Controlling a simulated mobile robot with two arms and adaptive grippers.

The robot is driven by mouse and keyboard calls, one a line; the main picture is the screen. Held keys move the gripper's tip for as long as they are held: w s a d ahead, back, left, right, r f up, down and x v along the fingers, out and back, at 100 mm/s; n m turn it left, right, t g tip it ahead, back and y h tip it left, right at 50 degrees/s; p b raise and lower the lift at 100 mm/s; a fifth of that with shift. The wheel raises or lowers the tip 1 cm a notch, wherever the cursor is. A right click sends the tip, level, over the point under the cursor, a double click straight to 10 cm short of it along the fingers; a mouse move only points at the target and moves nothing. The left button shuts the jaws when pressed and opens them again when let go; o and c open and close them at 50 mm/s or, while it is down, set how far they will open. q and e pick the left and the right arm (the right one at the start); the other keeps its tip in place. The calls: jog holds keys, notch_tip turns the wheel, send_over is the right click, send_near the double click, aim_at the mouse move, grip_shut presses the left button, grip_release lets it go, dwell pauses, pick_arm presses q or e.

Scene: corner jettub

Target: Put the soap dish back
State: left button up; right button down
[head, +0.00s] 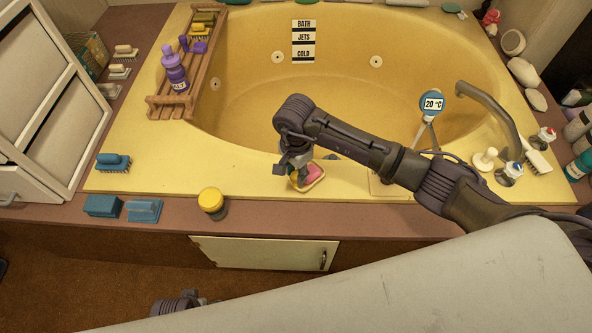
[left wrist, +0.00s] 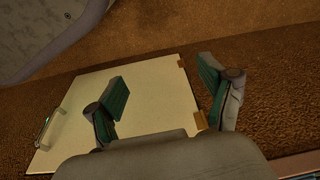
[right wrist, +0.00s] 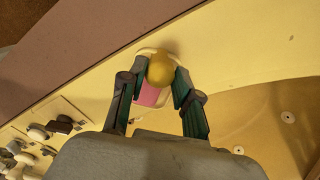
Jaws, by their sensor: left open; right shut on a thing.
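The soap dish (head: 318,180) is a cream tray with pink soap in it, at the tub's front rim in the head view. In the right wrist view the dish (right wrist: 146,52) shows with the pink soap and a yellow round knob between my fingers. My right gripper (right wrist: 160,76) is shut on this knob; in the head view the gripper (head: 295,170) partly hides the dish. I cannot tell whether the dish touches the rim. My left gripper (left wrist: 164,82) is open and empty, low in front of the cream cabinet door (left wrist: 155,108).
A wooden rack (head: 165,107) with a purple bottle (head: 175,68) stands on the left rim. A yellow-lidded jar (head: 211,203) and blue blocks (head: 103,206) stand on the front ledge. The tap (head: 490,108) and thermometer (head: 432,105) are at right.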

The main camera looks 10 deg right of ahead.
pick_arm(q)
jog(key=shift+r, duration=0.45)
pick_arm(e)
jog(key=shift+f, duration=0.2)
pick_arm(q)
jog(key=shift+r, duration=0.1)
pick_arm(e)
jog(key=shift+f+b, duration=0.15)
jog(key=shift+b, duration=0.15)
jog(key=c, duration=0.7)
grip_release()
jog(key=shift+c, duration=0.2)
pick_arm(q)
jog(key=shift+w+r, duration=0.3)
jog(key=shift+r, duration=0.2)
jog(key=shift+a, duration=0.1)
